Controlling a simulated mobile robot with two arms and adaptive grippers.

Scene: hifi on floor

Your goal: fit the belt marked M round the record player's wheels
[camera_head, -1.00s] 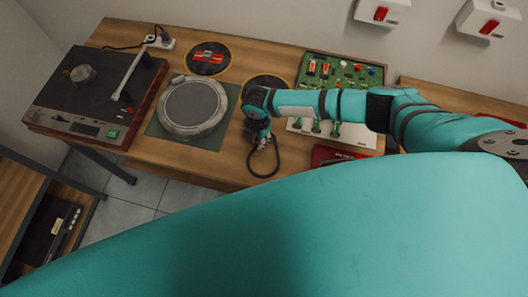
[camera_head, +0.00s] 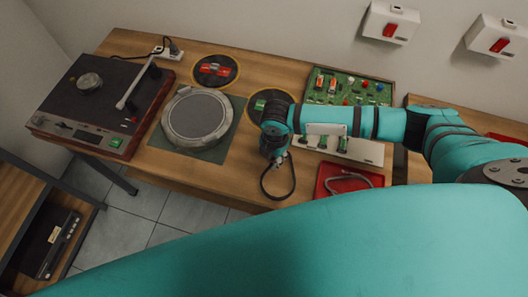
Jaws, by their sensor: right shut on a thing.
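The record player (camera_head: 100,100) stands at the back left of the wooden table, with a small silver knob (camera_head: 90,82) and a light tone arm (camera_head: 136,84) on its dark top. My right gripper (camera_head: 277,160) points down near the table's front edge, right of the grey turntable platter (camera_head: 195,116). It is shut on a dark belt (camera_head: 279,194), which hangs below it as a loop. No letter M can be read on the belt. The record player's wheels cannot be told apart at this size. My left gripper is not in view.
The platter lies on a green mat (camera_head: 214,152). A red tray (camera_head: 329,172) with a grey looped belt (camera_head: 350,178) lies right of my gripper. Behind my right arm is a green circuit board (camera_head: 347,87). Round dark pads (camera_head: 215,70) and a power socket (camera_head: 168,50) lie at the back.

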